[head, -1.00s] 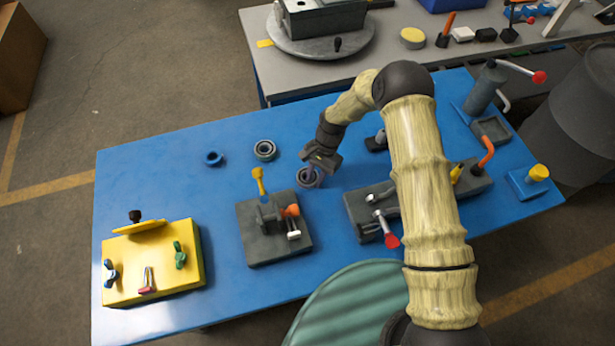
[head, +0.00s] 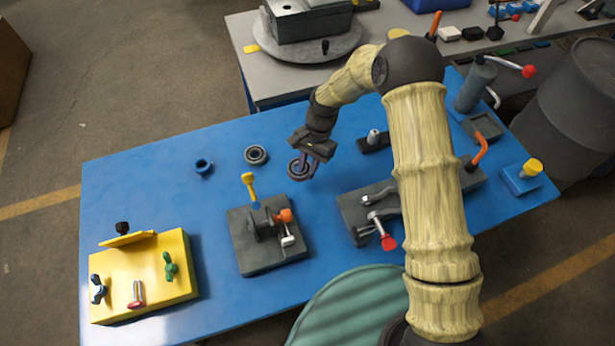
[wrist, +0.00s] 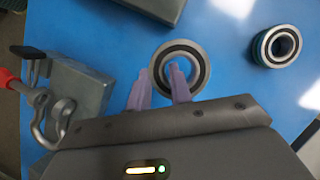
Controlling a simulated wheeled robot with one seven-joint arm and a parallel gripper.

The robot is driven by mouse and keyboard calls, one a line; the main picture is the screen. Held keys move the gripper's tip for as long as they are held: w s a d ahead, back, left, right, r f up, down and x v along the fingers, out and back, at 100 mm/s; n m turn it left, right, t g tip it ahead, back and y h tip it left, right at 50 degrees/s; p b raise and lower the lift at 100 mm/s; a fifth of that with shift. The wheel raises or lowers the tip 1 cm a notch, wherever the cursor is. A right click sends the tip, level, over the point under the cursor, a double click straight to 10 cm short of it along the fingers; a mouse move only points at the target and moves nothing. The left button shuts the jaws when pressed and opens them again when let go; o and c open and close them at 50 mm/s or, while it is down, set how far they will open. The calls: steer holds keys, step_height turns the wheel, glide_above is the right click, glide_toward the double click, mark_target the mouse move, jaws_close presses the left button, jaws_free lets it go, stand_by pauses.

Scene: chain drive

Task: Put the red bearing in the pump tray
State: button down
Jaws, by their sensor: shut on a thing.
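My gripper (head: 312,160) is shut on the wall of a ring-shaped bearing (head: 299,169), which seems held just above the blue table. In the wrist view one finger of my gripper (wrist: 160,82) is in the hole of the bearing (wrist: 184,57) and the other is outside its rim. The bearing looks grey with a dark groove; I cannot clearly make out red on it. A small dark square tray (head: 484,127), likely the pump tray, is at the table's right end beside the grey pump cylinder (head: 475,88). No bearing shows in it.
Another bearing (head: 256,155) and a blue ring (head: 204,166) lie to the left. Dark fixtures (head: 267,248) with levers and a yellow block (head: 145,277) stand along the front. A dark block with a peg (head: 374,141) and an orange-handled lever (head: 479,150) lie toward the tray.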

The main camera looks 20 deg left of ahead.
mark_target(304, 173)
step_height(304, 173, up, 3)
steer(key=shift+f, duration=0.15)
steer(key=shift+w, duration=0.15)
steer(key=shift+r, duration=0.2)
